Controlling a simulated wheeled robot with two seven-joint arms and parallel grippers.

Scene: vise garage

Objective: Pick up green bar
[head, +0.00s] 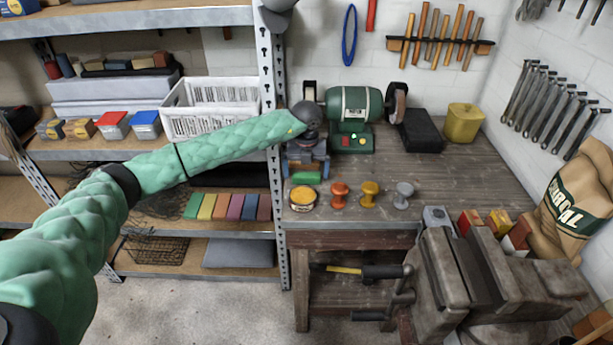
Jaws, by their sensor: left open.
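A short green bar (306,177) lies on the wooden workbench (345,230) near its left end, behind a round tin. My left gripper (306,170) points down just over this bar, with its fingers apart on either side. It is open, and I cannot tell whether the fingers touch the bar. The gripper hides part of the bar's far side. Another green bar (192,206) stands at the left end of a row of coloured bars on the shelf to the left. My right gripper is not in view.
A round tin (302,198) and orange, gold and grey knobs (339,194) stand along the bench front. A green bench grinder (352,108) is behind my gripper. A metal shelf post (277,190) rises close on the left. A large vise (470,275) fills the lower right.

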